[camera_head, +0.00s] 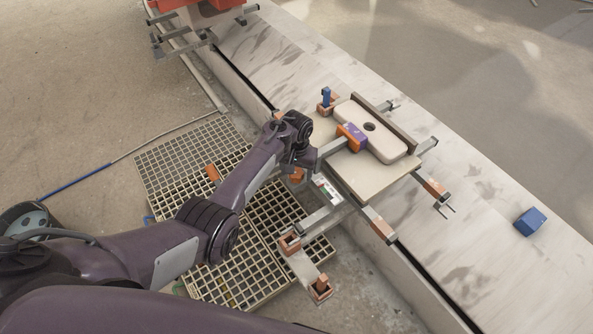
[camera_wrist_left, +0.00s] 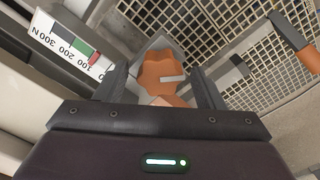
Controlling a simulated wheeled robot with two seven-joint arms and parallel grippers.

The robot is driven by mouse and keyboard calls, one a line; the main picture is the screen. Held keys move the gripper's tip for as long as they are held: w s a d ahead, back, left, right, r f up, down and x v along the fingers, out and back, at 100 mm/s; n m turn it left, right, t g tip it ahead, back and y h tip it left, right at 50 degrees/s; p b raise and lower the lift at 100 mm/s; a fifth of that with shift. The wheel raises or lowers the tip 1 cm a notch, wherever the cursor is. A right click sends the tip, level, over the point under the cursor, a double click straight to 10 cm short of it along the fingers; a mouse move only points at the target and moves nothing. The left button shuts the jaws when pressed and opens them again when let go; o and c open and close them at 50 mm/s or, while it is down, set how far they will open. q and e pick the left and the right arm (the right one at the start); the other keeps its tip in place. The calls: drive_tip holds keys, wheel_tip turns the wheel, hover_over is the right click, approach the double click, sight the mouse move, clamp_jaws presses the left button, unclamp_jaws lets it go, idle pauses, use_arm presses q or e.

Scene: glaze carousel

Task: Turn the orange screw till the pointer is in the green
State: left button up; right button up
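The orange screw (camera_wrist_left: 158,72) has a lobed head with a pale slot and sits in the middle of the left wrist view. In the head view the orange screw (camera_head: 297,175) shows just below my left wrist. My left gripper (camera_wrist_left: 160,82) is open, with one dark finger on each side of the screw and a gap to each. The white gauge (camera_wrist_left: 70,47), marked 100, 200 and 300 N, has a green band and a red part near 100; I cannot make out the pointer. The gauge (camera_head: 327,190) also shows in the head view. My right gripper is not in view.
A clamp frame holds a pale slab (camera_head: 370,130) on a board (camera_head: 372,178), beside an orange and purple block (camera_head: 352,137). A blue block (camera_head: 530,221) lies on the stone ledge at right. Floor grating (camera_head: 185,150) lies below my left arm. An orange-handled part (camera_wrist_left: 308,58) is at upper right.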

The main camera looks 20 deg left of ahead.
use_arm(q)
drive_tip(key=c, duration=0.9)
drive_tip(key=shift+o, duration=0.2)
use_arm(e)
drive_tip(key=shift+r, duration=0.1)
use_arm(q)
drive_tip(key=shift+m, duration=0.4)
drive_tip(key=m+p, duration=0.1)
drive_tip(key=m, duration=0.1)
drive_tip(key=shift+r+m+p, duration=0.1)
drive_tip(key=shift+m+p, duration=0.2)
drive_tip(key=shift+m, duration=0.5)
drive_tip(key=shift+m+p, duration=0.35)
drive_tip(key=shift+m, duration=1.85)
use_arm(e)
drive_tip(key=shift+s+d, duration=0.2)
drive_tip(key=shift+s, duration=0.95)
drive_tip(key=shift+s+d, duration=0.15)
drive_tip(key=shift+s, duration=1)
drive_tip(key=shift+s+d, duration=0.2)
